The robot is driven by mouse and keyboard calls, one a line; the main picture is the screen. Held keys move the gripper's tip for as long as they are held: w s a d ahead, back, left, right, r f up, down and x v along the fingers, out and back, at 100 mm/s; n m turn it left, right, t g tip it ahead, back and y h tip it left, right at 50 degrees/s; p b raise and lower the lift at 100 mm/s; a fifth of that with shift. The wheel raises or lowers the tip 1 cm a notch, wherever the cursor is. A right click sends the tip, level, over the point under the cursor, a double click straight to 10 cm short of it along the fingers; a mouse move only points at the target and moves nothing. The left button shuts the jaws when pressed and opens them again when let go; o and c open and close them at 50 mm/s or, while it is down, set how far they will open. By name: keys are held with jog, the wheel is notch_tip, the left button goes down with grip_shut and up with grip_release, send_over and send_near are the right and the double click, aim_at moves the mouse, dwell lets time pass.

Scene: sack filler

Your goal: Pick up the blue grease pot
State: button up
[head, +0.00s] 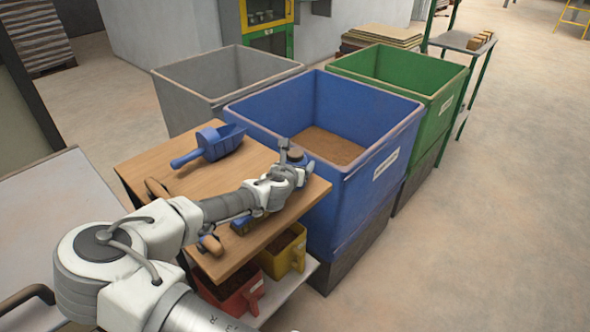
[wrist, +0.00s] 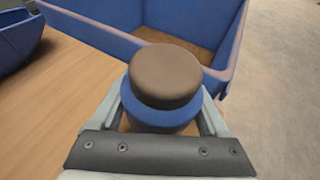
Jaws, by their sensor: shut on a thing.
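The blue grease pot (wrist: 160,115), with a round brown lid, stands upright between the fingers of my gripper (wrist: 165,118) in the wrist view. The fingers are shut on its sides. In the head view the pot (head: 299,158) is small and partly hidden by my gripper (head: 297,168), near the back right edge of the wooden tabletop (head: 262,160). I cannot tell whether its base touches the tabletop.
A blue scoop (head: 212,143) lies on the tabletop to the left. A large blue bin (head: 345,215) with brown material stands close behind and right. Grey (head: 185,105) and green (head: 425,125) bins flank it. Red (head: 232,300) and yellow (head: 285,260) containers sit below.

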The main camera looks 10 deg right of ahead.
jog(key=shift+c, duration=0.9)
jog(key=shift+r, duration=0.1)
